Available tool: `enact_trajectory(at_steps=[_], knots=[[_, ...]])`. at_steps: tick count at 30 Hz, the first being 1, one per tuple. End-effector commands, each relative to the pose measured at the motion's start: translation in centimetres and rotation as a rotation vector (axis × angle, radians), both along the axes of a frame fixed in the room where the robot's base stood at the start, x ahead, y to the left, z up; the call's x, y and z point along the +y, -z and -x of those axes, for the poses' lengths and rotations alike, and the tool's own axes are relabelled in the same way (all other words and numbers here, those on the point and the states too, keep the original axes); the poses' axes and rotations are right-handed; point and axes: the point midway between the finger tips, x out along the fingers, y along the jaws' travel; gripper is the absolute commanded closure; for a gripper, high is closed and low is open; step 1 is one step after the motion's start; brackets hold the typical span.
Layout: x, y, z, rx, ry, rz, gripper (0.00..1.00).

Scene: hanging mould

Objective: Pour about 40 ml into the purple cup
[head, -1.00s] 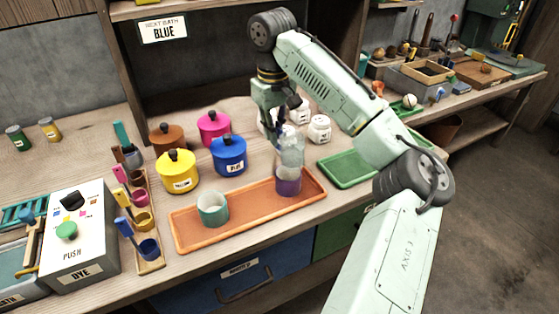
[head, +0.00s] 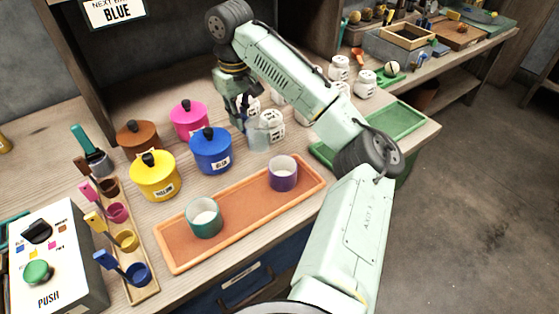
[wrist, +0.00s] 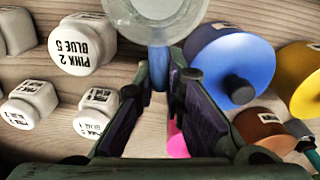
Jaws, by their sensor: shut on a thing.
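The purple cup (head: 283,176) stands upright on the orange tray, toward its right end, with something pale inside. My gripper (head: 241,112) is shut on the handle of a clear vessel (head: 258,138), behind and left of the purple cup and apart from it. In the wrist view the vessel (wrist: 155,28) is at the top, cut off by the frame edge, and its blue handle (wrist: 158,68) sits between my fingers. I cannot tell how much liquid the vessel holds. A teal cup (head: 204,222), also with pale contents, stands on the tray's left part.
The orange tray (head: 170,258) lies along the bench front. Blue (head: 210,154), yellow (head: 154,178), pink and brown lidded pots stand behind it. Several white labelled jars (wrist: 78,45) are near my gripper. A green tray (head: 400,118) lies right. A dye box (head: 50,260) stands left.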

Motion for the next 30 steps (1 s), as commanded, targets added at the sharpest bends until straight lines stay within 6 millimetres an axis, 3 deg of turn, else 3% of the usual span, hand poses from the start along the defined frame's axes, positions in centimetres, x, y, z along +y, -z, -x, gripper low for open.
enact_trajectory(at_steps=[20, 28, 30], knots=[[-1.3, 0.1, 1.4, -0.123, 0.032, -0.148, 1.00], [-2.7, -4.6, 2.7, -0.250, 0.034, -0.272, 1.00], [-2.9, -4.4, 3.1, -0.275, 0.034, -0.305, 1.00]])
